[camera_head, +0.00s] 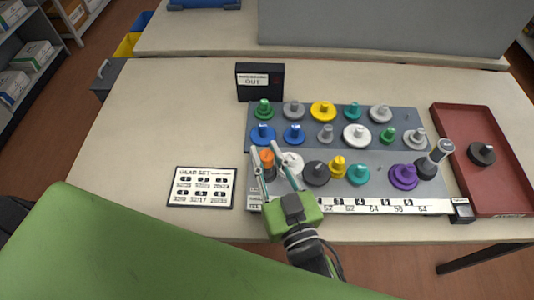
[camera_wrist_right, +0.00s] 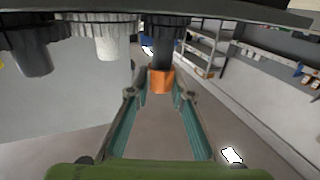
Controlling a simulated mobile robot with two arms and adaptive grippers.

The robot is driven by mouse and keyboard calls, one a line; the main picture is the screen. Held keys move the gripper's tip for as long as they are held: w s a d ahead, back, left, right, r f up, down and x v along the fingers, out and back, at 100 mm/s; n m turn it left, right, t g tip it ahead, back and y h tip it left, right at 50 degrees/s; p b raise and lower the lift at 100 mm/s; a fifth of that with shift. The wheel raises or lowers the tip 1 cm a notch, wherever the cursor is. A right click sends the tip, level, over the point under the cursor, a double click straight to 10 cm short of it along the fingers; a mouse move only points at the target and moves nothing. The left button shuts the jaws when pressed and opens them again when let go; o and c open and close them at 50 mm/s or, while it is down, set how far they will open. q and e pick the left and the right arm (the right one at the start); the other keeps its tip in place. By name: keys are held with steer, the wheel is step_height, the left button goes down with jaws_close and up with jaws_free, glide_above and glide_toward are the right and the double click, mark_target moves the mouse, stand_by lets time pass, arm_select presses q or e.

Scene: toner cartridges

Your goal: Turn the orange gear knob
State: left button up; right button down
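The orange gear knob (camera_head: 267,157) stands at the left end of the near row on the gear board (camera_head: 385,156). In the right wrist view the orange knob (camera_wrist_right: 160,79) shows at the end of a dark post, under a dark toothed gear. My right gripper (camera_head: 264,148) is open, its two teal fingers reaching up to either side of the orange knob. In the wrist view the fingertips (camera_wrist_right: 160,94) flank the knob with a gap on each side, so no grip shows. My left gripper is not in view.
A white gear (camera_head: 292,162) and a dark gear (camera_head: 316,174) stand close to the right. A red tray (camera_head: 482,112) holds a dark gear (camera_head: 481,153). A black display box (camera_head: 260,81) stands behind the board; a gear card (camera_head: 202,187) lies left.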

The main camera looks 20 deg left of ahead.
steer(key=shift+r+n+g+y+p, duration=0.25)
steer(key=shift+n+g+y+p, duration=0.2)
steer(key=shift+p, duration=0.55)
steer(key=shift+f+n+g+y+p, duration=0.15)
steer(key=shift+n+g+y+p, duration=0.2)
steer(key=shift+y+p, duration=0.15)
steer(key=c, duration=1.8)
jaws_free()
steer(key=shift+f, duration=0.1)
